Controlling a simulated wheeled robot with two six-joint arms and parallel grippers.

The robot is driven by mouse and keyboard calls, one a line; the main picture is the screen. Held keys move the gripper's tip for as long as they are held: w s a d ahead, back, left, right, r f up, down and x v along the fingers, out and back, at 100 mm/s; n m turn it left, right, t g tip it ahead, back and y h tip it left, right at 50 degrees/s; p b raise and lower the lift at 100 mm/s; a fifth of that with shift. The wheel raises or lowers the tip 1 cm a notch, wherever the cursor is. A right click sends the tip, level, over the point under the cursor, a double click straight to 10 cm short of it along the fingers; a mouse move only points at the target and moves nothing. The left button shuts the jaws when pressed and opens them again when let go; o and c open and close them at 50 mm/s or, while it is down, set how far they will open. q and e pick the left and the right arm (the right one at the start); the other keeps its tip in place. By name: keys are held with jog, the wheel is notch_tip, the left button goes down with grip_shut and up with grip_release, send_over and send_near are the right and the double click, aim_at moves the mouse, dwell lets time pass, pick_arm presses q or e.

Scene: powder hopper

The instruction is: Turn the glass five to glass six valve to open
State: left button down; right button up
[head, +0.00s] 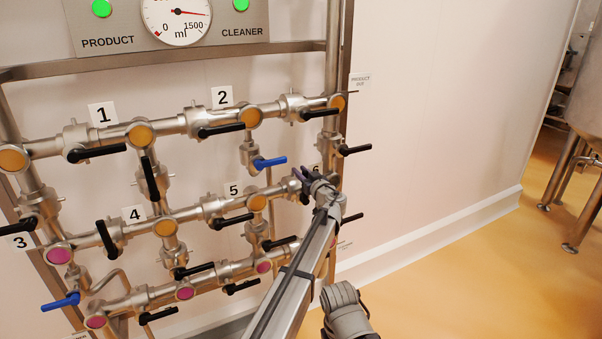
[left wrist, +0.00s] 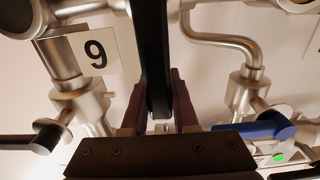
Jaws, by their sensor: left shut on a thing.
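The glass five to glass six valve (head: 291,186) is on the middle pipe row, between the orange sight glass five (head: 257,202) and the partly covered number 6 label (head: 316,168). My left gripper (head: 304,179) is at this valve and hides most of it and glass six. In the left wrist view, the valve's black handle (left wrist: 154,50) runs down between the two dark fingers of my left gripper (left wrist: 160,112), which are shut on it. The label (left wrist: 95,53) shows upside down there. How far the handle is turned cannot be told. My right gripper does not show.
Other black valve handles (head: 234,221) and a blue handle (head: 270,162) stick out close by. The blue handle near the fingers (left wrist: 252,130) shows in the left wrist view. The orange floor (head: 470,270) at right is clear.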

pick_arm(q)
jog(key=shift+w+d+f+m, duration=0.1)
jog(key=shift+w+d+m, duration=0.4)
jog(key=shift+d+m, duration=0.35)
jog(key=shift+w+d+f+m+b, duration=0.15)
jog(key=shift+w+d+m+b, duration=0.2)
jog(key=shift+m, duration=0.35)
jog(key=shift+w+d+f+m+b, duration=0.1)
jog(key=shift+d+m, duration=0.3)
jog(key=shift+m, duration=0.25)
jog(key=c, duration=0.7)
grip_release()
